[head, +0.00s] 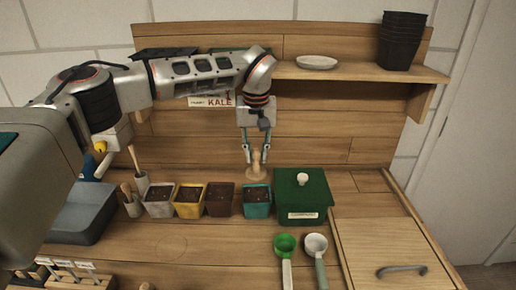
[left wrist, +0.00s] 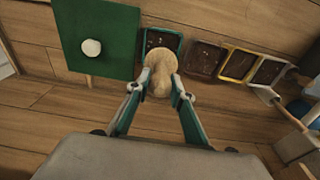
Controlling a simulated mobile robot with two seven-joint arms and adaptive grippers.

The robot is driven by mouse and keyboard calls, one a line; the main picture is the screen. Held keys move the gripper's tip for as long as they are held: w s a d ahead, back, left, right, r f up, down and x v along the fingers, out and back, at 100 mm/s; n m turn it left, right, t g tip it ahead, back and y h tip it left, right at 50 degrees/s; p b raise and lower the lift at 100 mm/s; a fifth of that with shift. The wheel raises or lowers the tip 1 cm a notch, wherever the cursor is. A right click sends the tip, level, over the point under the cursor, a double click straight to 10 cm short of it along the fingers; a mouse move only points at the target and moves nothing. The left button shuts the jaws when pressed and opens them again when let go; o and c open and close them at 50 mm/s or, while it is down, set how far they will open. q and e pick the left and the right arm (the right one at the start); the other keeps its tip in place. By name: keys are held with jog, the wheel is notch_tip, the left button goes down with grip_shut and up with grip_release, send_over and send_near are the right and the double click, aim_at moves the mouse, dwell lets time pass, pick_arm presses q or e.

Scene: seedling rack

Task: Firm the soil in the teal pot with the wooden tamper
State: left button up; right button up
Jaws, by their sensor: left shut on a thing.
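The wooden tamper (head: 256,172) is pale, with a round foot and a narrow handle. My left gripper (head: 254,155) is shut on its handle, and the tamper hangs roughly upright. The teal pot (head: 257,211) holds dark soil and stands just in front of and below the tamper in the head view. In the left wrist view the tamper (left wrist: 160,68) covers part of the teal pot (left wrist: 177,38) at its near edge. I cannot tell the exact gap between its foot and the soil. My right gripper is not in view.
A green lidded box (head: 316,190) stands close right of the teal pot. Brown (head: 220,207), yellow (head: 188,209) and whitish (head: 159,208) pots stand left. A green scoop (head: 285,244) and a white scoop (head: 316,243) lie in front. A shelf (head: 345,73) runs behind.

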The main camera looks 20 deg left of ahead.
aim_at(256, 171)
pick_arm(q)
jog(key=shift+f, duration=3.7)
jog(key=shift+f, duration=1)
jog(key=shift+r, duration=4.65)
